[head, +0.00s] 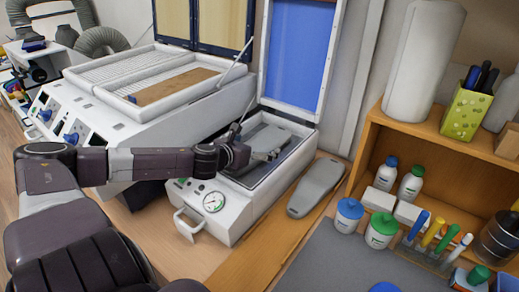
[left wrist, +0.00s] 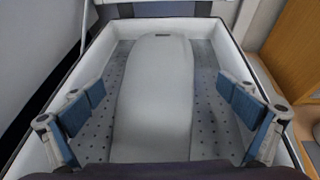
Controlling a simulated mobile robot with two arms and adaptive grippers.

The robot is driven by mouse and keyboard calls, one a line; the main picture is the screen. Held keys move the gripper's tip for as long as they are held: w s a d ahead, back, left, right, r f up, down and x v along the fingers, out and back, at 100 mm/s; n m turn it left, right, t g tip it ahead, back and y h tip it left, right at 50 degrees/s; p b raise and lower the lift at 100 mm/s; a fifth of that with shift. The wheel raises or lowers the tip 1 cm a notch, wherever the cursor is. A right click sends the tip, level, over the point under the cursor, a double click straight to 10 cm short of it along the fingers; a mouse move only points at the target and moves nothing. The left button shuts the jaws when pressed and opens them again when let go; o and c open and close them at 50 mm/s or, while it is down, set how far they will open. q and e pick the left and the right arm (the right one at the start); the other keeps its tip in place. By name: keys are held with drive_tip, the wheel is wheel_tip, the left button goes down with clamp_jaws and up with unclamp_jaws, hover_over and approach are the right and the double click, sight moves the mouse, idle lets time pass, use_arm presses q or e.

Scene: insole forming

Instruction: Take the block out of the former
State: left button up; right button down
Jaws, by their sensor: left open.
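The former (head: 210,207) is a white box machine with a pressure gauge in front and its blue-lined lid (head: 298,50) standing open. A grey insole-shaped block (left wrist: 156,90) lies lengthwise on the perforated bed inside the former; in the head view the block (head: 268,138) is partly hidden by my gripper. My left gripper (head: 262,153) reaches in over the former's front. In the left wrist view my left gripper (left wrist: 160,108) is open, its blue-padded fingers apart on both sides of the block, not touching it. My right gripper is not in view.
A second grey insole-shaped block (head: 316,187) lies on the wooden bench right of the former. A larger white machine (head: 130,100) stands to the left. A wooden shelf (head: 440,150) with bottles stands at the right, beside a grey mat (head: 310,262).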

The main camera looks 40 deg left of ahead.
sight(265, 142)
use_arm(q)
drive_tip(key=shift+w, duration=0.55)
drive_tip(key=shift+w+a+f+p, duration=0.1)
drive_tip(key=shift+w+a+p, duration=0.2)
drive_tip(key=shift+w, duration=0.25)
drive_tip(key=shift+f+p+x, duration=0.2)
drive_tip(key=shift+p+x, duration=0.15)
drive_tip(key=shift+x, duration=0.85)
drive_tip(key=shift+d, duration=0.15)
drive_tip(key=shift+c, duration=0.6)
drive_tip(key=c, duration=1.5)
drive_tip(key=shift+r, duration=0.1)
drive_tip(key=shift+c, duration=0.3)
